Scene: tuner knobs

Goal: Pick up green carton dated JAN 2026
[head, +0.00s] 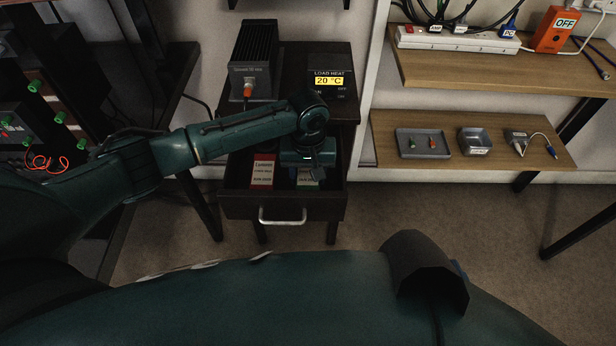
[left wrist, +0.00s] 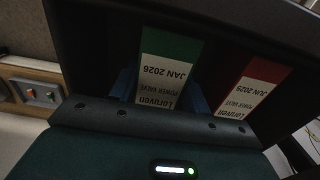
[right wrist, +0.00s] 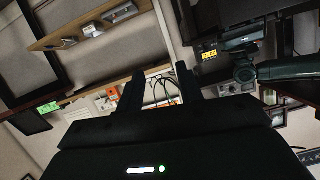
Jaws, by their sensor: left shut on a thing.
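The green carton (left wrist: 165,75) has a white label reading "JAN 2026" and stands in the open drawer (head: 245,208). In the head view only a little of the carton (head: 308,182) shows below my left gripper (head: 306,174). In the left wrist view my left gripper's blue fingers lie on either side of the carton, shut on it. A red carton (left wrist: 252,88) labelled "JUN 2025" stands beside it; it also shows in the head view (head: 263,170). My right gripper (right wrist: 160,80) is open and empty, away from the drawer.
The drawer's walls surround the cartons closely, with its handle (head: 282,218) at the front. A black finned box (head: 254,60) and a "LOAD HEAT" display (head: 330,78) stand on the cabinet above. Shelves at right hold a grey tray (head: 422,144) and a power strip (head: 457,40).

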